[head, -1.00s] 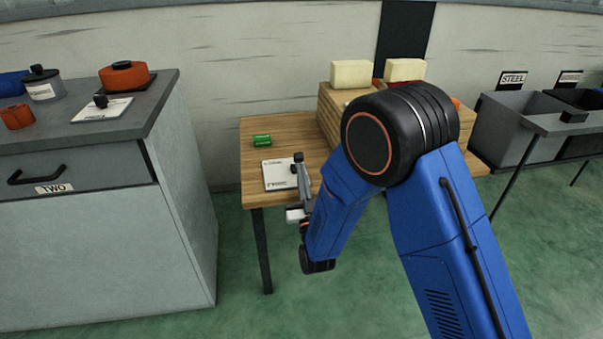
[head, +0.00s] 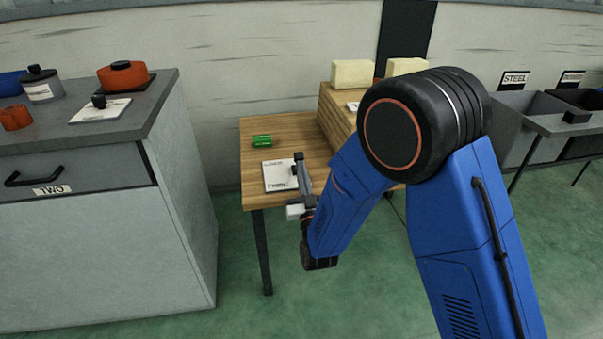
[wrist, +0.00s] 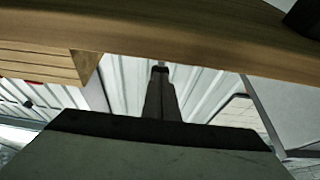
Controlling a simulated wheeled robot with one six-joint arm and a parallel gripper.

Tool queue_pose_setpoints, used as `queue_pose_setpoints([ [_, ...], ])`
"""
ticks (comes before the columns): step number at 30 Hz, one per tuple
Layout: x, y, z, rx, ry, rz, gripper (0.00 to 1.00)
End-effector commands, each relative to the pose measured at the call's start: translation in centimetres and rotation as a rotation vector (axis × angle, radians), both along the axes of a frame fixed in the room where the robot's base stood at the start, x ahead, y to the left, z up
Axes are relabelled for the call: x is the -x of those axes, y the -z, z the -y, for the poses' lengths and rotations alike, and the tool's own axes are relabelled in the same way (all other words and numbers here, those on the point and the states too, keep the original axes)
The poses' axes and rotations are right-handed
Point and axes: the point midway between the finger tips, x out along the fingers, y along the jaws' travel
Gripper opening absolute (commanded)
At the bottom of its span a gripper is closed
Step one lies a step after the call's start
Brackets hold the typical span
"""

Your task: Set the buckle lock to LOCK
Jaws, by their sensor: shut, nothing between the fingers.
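A white plate with dark printing (head: 278,175) lies on the wooden table, near its front edge. It may belong to the buckle lock, but its print is too small to read. My gripper (head: 299,158) is at the plate's right side in the head view and overlaps it, so I cannot tell whether they touch. A dark knob-like shape there merges with my fingertips. In the wrist view my gripper (wrist: 160,72) shows its fingers together with nothing between them. The plate is not in the wrist view; the wooden table's edge (wrist: 150,45) crosses the top.
A green cylinder (head: 262,141) lies behind the plate. Stacked boards (head: 335,112) with pale blocks (head: 352,73) stand at the right. A grey cabinet (head: 100,240) marked TWO stands left, with a second white plate and black knob (head: 99,105) on top. Grey bins (head: 515,135) stand far right.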

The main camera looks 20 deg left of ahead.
Motion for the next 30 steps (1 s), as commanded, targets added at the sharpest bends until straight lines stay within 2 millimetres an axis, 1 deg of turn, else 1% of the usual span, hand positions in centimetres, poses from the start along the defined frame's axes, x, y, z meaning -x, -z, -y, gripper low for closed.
queue_pose_setpoints([
  [1,0.0,-0.4,0.0,0.009,0.0,-0.019,0.0],
  [9,-0.4,-0.8,-0.2,0.079,0.0,-0.131,0.0],
  [23,-1.1,-1.7,-0.7,0.078,0.0,-0.129,0.0],
  [30,-1.9,-2.7,-1.1,0.138,0.0,-0.232,0.0],
])
